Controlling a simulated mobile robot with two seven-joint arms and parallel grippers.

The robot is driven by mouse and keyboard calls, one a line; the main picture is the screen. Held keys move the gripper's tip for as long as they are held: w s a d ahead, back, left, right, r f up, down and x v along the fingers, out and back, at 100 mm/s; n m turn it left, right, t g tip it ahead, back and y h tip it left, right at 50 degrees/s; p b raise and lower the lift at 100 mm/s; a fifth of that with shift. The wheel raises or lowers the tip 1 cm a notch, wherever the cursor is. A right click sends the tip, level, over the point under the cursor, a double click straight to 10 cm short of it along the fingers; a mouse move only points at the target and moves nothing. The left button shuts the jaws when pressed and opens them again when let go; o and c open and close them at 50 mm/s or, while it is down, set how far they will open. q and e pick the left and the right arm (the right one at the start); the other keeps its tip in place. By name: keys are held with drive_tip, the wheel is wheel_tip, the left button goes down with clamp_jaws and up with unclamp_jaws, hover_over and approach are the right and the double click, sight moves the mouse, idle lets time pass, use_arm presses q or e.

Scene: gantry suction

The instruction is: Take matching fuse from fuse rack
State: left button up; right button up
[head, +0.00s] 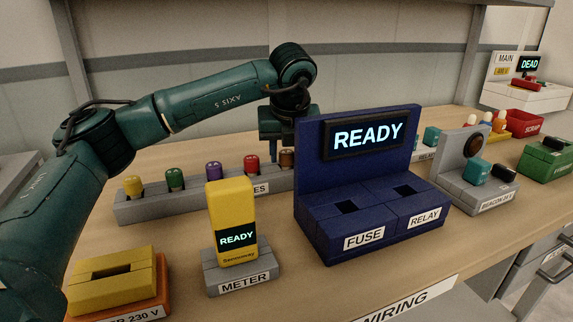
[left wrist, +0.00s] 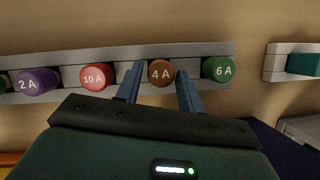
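The grey fuse rack (head: 140,211) holds a row of coloured fuses: yellow (head: 133,186), green (head: 174,179), purple (head: 213,173), red (head: 251,165) and brown (head: 287,159). In the left wrist view the caps read 2 A on purple (left wrist: 37,82), 10 A on red (left wrist: 97,77), 4 A on brown (left wrist: 161,72) and 6 A on green (left wrist: 223,69). My left gripper (head: 274,150) is open over the rack. In the left wrist view its fingers (left wrist: 160,78) stand either side of the brown 4 A fuse, apparently with small gaps. The rack's right end is hidden in the head view.
A blue FUSE and RELAY tester (head: 330,215) reading READY stands right of the gripper. The yellow meter (head: 231,210) and the orange 230 V block (head: 145,300) stand in front of the rack. A grey beacon unit (head: 455,170) and red scrap bin (head: 524,124) are farther right.

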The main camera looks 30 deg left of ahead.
use_arm(q)
drive_tip(key=c, duration=0.7)
